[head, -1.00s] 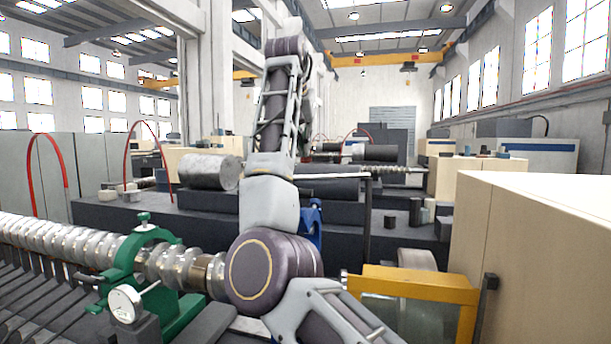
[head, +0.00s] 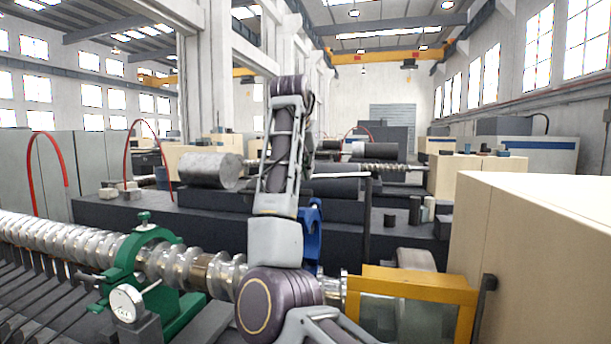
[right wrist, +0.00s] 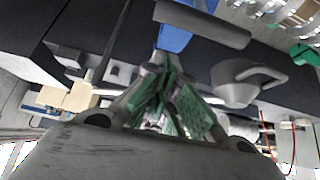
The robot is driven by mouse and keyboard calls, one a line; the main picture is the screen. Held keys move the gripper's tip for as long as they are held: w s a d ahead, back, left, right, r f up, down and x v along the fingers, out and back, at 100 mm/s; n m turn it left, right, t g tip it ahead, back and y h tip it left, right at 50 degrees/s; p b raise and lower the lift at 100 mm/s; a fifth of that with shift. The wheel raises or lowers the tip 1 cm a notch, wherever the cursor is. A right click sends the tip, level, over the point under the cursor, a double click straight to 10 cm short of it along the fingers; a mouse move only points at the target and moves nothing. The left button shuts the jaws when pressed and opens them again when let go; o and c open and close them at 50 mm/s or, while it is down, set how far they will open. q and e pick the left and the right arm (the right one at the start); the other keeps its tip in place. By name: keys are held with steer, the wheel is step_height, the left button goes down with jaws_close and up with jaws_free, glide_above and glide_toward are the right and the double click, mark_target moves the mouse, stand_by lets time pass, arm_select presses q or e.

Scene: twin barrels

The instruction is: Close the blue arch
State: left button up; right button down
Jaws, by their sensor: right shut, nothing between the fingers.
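The blue arch (head: 314,238) stands beside the ridged metal shaft (head: 160,262), just right of my right arm in the head view. It looks raised, but my arm hides its left part, so I cannot tell its full angle. A blue part, likely the same arch, shows in the right wrist view (right wrist: 174,38), beyond the fingertips. My right gripper (right wrist: 163,78) is shut and empty, its green pads together and pointing toward that blue part. I cannot tell if they touch. In the head view my arm hides the gripper. My left gripper is out of view.
A green arch (head: 140,250) with a dial gauge (head: 126,304) is around the shaft at left. A yellow frame (head: 415,284) and a beige cabinet (head: 540,255) stand at right. A thin dark post (head: 367,225) rises behind. A grey cylinder (head: 208,171) lies behind.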

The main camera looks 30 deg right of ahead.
steer(key=shift+s+a+f, duration=0.2)
steer(key=shift+a+f, duration=0.05)
steer(key=shift+f, duration=0.2)
steer(key=shift+s+a+f, duration=0.2)
steer(key=shift+a+f, duration=0.05)
steer(key=shift+f, duration=0.15)
steer(key=shift+f, duration=0.15)
